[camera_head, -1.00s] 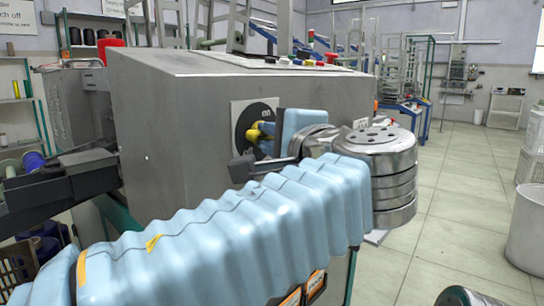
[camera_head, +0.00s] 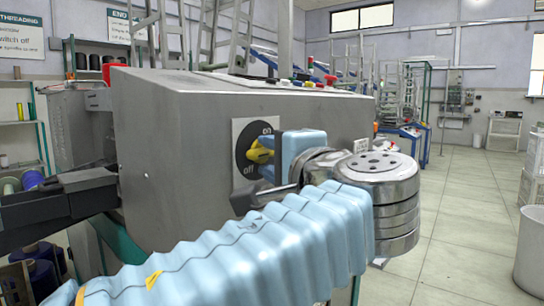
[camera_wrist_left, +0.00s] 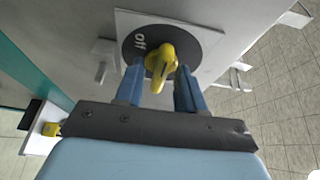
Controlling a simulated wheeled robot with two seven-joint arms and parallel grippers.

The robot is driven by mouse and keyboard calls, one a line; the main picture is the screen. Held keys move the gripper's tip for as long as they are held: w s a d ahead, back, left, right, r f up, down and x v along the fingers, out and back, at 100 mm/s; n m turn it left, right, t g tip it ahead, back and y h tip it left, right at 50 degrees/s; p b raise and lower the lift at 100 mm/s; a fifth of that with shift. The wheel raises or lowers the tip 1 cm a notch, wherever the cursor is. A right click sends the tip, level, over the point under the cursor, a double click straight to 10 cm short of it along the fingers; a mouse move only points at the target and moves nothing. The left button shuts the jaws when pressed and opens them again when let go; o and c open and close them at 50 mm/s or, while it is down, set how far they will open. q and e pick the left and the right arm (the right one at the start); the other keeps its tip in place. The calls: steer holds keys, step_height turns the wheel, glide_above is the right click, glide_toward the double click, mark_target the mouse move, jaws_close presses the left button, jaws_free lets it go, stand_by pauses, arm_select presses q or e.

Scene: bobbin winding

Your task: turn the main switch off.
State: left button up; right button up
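The main switch is a yellow knob (camera_head: 260,152) on a black dial (camera_head: 242,160), set on the front of the grey machine cabinet. The dial reads "on" at the top and "off" at the lower left. My left gripper (camera_head: 275,151) is right at the switch. In the left wrist view, the yellow knob (camera_wrist_left: 161,66) lies between the two blue fingers of my left gripper (camera_wrist_left: 160,75). A gap shows on at least the right finger's side, so the gripper looks open around the knob. I cannot tell whether the left finger touches it. My right gripper is not in view.
The grey cabinet (camera_head: 180,130) fills the middle, with buttons on its top, including a red one (camera_head: 331,80). A dark arm-like bar (camera_head: 60,195) stands out at the left. A white bin (camera_head: 530,250) stands at the right, with open tiled floor (camera_head: 460,210) before it.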

arm_select(q)
steer(key=shift+s, duration=0.1)
steer(key=p+v, duration=0.1)
steer(key=v, duration=1.2)
steer(key=shift+s+d, duration=0.15)
steer(key=shift+s, duration=0.15)
